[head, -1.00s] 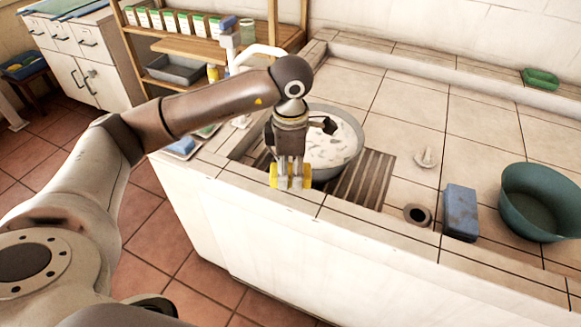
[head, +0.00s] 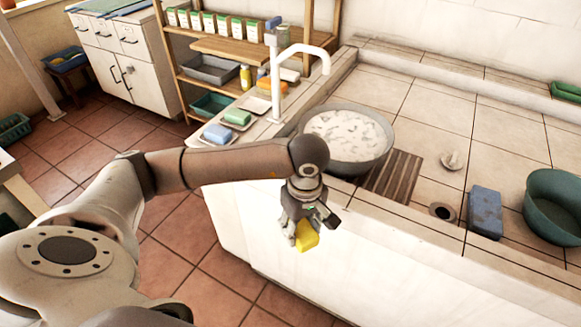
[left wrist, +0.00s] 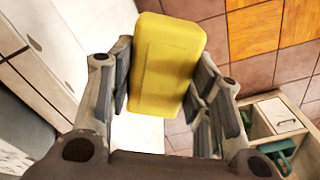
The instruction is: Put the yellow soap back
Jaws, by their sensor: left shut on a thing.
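My left gripper (head: 302,230) is shut on the yellow soap (head: 307,238) and holds it in the air in front of the white counter wall (head: 285,235). In the left wrist view the yellow soap (left wrist: 168,62) is a rounded block between both fingers, its far end sticking out past them. On the ledge behind the arm, a blue soap (head: 217,133) and a green soap (head: 238,116) sit on pale dishes. A pale dish (head: 258,104) beside the green soap looks empty. My right gripper is not in view.
A white tap (head: 303,49) rises by the dishes. A basin (head: 345,165) of foamy water stands beside a slatted rack (head: 392,177). A blue block (head: 486,212) and a teal bowl (head: 560,208) are at the right. A wooden shelf (head: 232,50) stands behind.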

